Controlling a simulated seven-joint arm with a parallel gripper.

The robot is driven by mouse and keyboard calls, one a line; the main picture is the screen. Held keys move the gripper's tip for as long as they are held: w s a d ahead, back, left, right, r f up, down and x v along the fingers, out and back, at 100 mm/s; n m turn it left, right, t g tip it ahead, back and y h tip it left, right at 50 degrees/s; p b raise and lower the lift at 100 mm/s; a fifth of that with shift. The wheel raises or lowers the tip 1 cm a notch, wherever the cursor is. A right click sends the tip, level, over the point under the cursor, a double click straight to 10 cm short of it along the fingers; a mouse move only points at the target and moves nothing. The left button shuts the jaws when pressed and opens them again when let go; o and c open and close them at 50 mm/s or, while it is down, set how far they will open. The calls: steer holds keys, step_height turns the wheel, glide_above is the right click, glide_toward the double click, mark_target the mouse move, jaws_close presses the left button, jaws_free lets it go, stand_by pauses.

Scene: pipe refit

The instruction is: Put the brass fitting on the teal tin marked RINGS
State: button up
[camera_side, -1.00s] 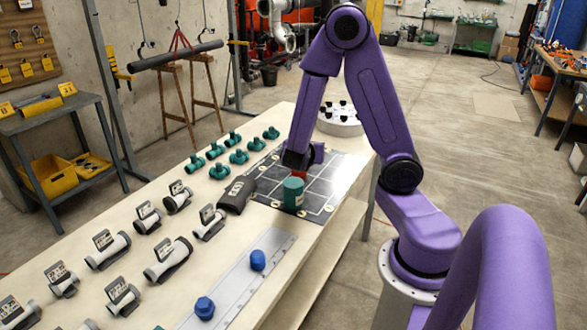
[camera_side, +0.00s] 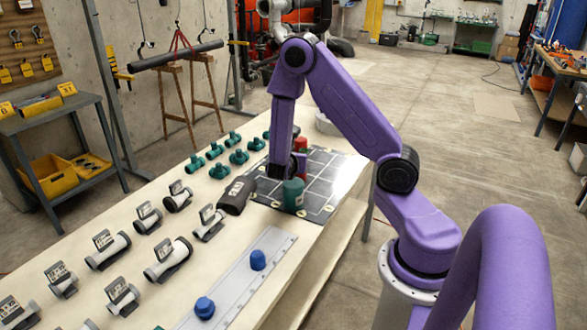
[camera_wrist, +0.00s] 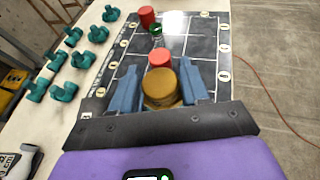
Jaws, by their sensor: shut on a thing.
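The brass fitting (camera_wrist: 160,88) is held between the two blue fingers of my gripper (camera_wrist: 160,92) in the wrist view. In the side view my gripper (camera_side: 278,172) is low over the dark gridded mat, just behind and left of the teal tin; the fitting cannot be made out there. The teal tin (camera_side: 293,196) stands upright near the front of the mat. Its marking is not readable, and I cannot pick it out in the wrist view.
The gridded mat (camera_side: 325,180) also carries a red tin (camera_side: 300,145) and, in the wrist view, a nearer red round thing (camera_wrist: 160,57) and a small green piece (camera_wrist: 155,30). A dark grey device (camera_side: 237,195) lies left of the mat. Several teal tees (camera_side: 238,157) stand beyond it.

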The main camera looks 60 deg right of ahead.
steer(key=shift+w+d+f, duration=0.2)
steer(key=shift+w+f, duration=0.05)
steer(key=shift+f, duration=1.55)
steer(key=shift+f, duration=0.15)
steer(key=o, duration=1.1)
steer(key=shift+o, duration=0.2)
